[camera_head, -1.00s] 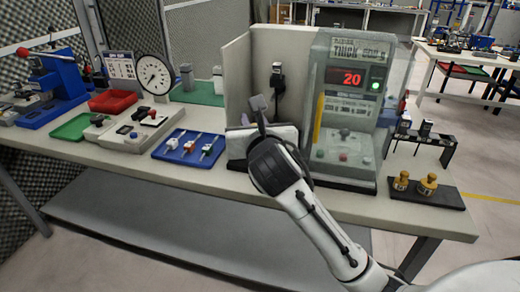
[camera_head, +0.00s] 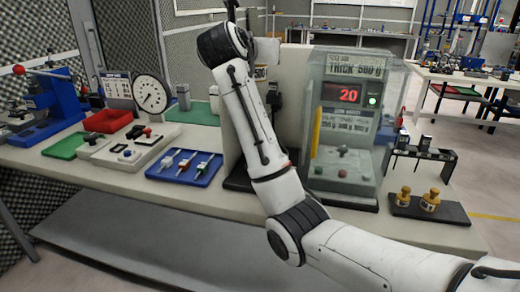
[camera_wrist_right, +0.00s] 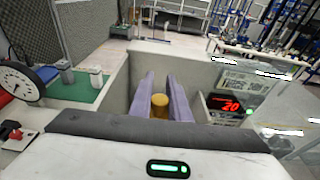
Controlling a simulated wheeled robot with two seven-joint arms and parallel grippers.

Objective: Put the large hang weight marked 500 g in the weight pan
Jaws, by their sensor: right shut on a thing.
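My right gripper (camera_wrist_right: 160,77) shows in the right wrist view with its two purple fingers shut on a brass-yellow cylindrical weight (camera_wrist_right: 159,106). Two other brass weights, a smaller one (camera_head: 403,197) and a larger one (camera_head: 431,200), stand on a black tray (camera_head: 450,213) at the right. I cannot make out the weight pan. My left gripper is not in view.
A clear-covered gauge machine (camera_head: 343,140) with a red display of 20 stands beside the pale wall. A dial (camera_head: 150,95), a blue tray (camera_head: 185,168), a red bin (camera_head: 108,120) and a blue press (camera_head: 55,100) stand left. A black rack (camera_head: 422,150) stands right.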

